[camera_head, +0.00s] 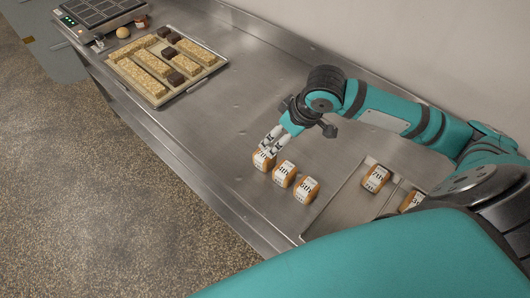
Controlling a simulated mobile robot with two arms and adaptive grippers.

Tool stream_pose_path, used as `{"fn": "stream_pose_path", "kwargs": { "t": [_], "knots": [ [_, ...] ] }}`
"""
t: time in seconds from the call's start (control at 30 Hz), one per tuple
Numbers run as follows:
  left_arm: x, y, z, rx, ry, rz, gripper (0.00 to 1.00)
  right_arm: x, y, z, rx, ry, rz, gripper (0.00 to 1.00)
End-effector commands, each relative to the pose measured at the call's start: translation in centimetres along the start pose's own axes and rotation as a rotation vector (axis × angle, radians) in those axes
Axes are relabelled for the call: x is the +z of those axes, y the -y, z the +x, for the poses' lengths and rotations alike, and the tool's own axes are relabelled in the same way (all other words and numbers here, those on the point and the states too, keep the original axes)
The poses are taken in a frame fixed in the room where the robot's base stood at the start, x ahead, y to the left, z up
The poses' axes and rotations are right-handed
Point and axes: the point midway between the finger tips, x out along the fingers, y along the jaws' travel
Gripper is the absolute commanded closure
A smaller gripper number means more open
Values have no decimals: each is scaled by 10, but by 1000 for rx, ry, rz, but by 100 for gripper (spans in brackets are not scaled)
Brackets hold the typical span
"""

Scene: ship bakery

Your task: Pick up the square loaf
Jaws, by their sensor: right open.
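Three small, blocky brown loaves with white printed labels stand in a slanting row on the steel counter: the far-left loaf (263,162), the middle loaf (284,174) and the near-right loaf (306,190). I cannot tell from their shape which one is the square loaf. My right gripper (271,143) is open and reaches down at the far-left loaf, with its fingertips over or beside the loaf's top. Its fingers hide part of that loaf, and I cannot tell whether they touch it. My left gripper is not in view.
A steel tray (335,205) at the right holds two similar labelled loaves (375,179) (411,201), one partly hidden by my arm. The counter between is clear.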

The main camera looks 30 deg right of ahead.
Motion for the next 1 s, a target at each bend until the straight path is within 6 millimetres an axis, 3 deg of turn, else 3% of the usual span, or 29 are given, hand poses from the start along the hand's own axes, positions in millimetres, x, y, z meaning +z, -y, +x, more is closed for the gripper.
{"fn": "stream_pose_path", "kwargs": {
  "t": [0.1,0.23,0.37,0.63,0.83,1.0],
  "knots": [
    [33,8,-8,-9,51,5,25,0,1,27,-3,4,3,19],
    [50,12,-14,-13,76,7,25,0,1,54,-2,2,2,19],
    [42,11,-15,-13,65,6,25,0,0,74,0,1,0,19],
    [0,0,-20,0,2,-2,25,0,2,93,0,1,0,19],
    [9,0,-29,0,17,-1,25,0,4,124,0,1,1,19],
    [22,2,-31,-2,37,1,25,0,4,136,1,-1,-2,19]
  ]
}}
